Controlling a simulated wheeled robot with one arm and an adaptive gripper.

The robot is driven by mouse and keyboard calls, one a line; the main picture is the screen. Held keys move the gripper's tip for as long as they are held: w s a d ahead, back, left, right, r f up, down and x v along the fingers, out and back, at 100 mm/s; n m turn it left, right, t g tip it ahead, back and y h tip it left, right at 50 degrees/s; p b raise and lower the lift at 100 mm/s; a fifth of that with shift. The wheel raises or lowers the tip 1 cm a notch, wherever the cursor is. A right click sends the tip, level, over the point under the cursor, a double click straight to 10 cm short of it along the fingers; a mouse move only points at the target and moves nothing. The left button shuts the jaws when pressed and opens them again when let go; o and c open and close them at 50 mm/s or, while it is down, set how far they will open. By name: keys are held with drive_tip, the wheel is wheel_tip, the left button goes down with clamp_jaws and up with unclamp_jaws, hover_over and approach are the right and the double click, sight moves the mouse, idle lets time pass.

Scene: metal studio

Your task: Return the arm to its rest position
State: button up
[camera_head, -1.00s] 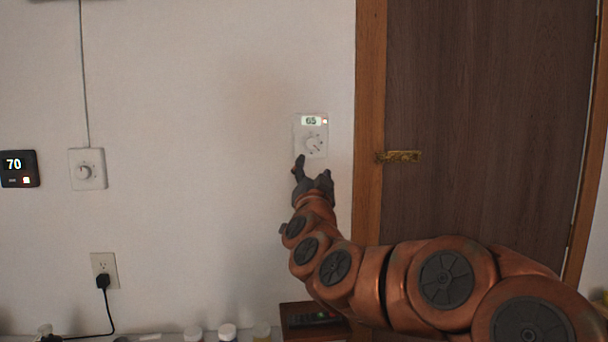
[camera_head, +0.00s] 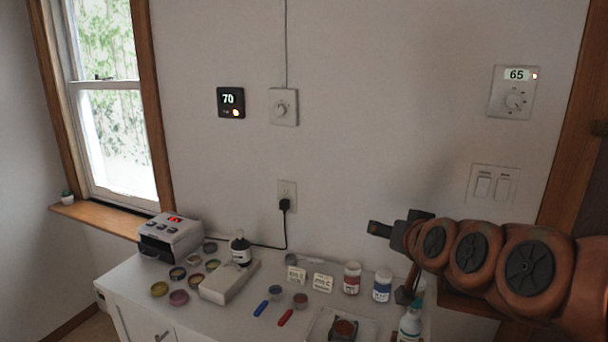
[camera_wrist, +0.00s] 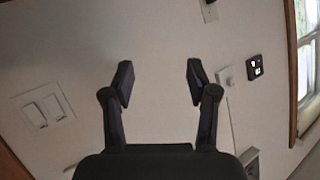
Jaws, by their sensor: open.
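My gripper (camera_head: 398,228) is at the end of my copper-coloured arm, at the right of the head view. It points left, above the right part of the white cabinet top and in front of the wall. In the wrist view my gripper (camera_wrist: 160,82) has its two dark fingers spread apart, with only bare wall between them. The thermostat with a dial (camera_head: 513,92) reads 65 and is on the wall above my arm, apart from the gripper.
The cabinet top (camera_head: 130,287) holds jars, small tins, a grey device (camera_head: 170,238) and bottles. A spray bottle (camera_head: 411,322) stands close under my arm. A double light switch (camera_head: 493,185) is just above the arm. A black thermostat (camera_head: 231,102) and a dial (camera_head: 283,106) are further left.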

drive_tip(key=s+a+f+n+g+p, duration=0.1)
drive_tip(key=s+a+f+n+g, duration=0.15)
drive_tip(key=s+f+g, duration=0.7)
drive_tip(key=s+d+f+g, duration=0.1)
drive_tip(key=s+f, duration=0.1)
drive_tip(key=s, duration=0.6)
drive_tip(key=s+d+f+g+h, duration=0.1)
drive_tip(key=s+f+g, duration=0.1)
drive_tip(key=s, duration=0.7)
drive_tip(key=s+d+f+g+h+p, duration=0.1)
drive_tip(key=s+f+g, duration=0.1)
drive_tip(key=s, duration=0.6)
drive_tip(key=shift+s+d+f+m, duration=0.25)
drive_tip(key=shift+d+f+m, duration=0.15)
drive_tip(key=shift+f, duration=0.3)
